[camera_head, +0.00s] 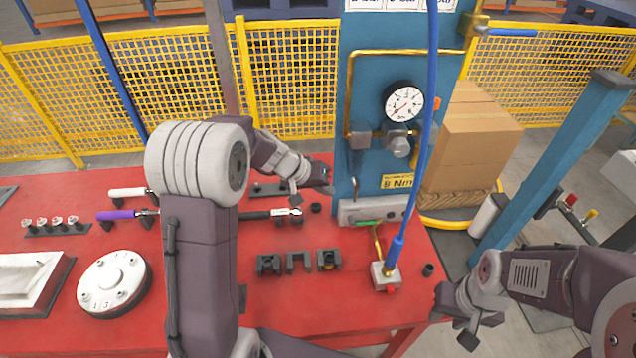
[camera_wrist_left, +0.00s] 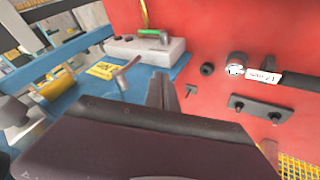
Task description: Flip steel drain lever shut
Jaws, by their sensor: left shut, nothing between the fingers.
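The steel drain lever (camera_head: 355,187) is a thin grey bar hanging down on the blue panel, below the brass and steel fittings. In the left wrist view the lever (camera_wrist_left: 126,74) stands out from the blue panel, left of my fingertips. My left gripper (camera_head: 328,178) is shut and empty, just left of the panel, with a visible gap to the lever. Its fingers also show in the left wrist view (camera_wrist_left: 163,90). My right gripper (camera_head: 446,300) is at the lower right, beyond the table edge; its finger opening is not clear.
A pressure gauge (camera_head: 404,103) sits above the lever. A grey box (camera_head: 372,209) with a green handle (camera_head: 368,222) stands at the panel's foot. A blue hose (camera_head: 426,130) hangs in front of the panel. Black holders (camera_head: 298,261) and tools lie on the red table (camera_head: 230,325).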

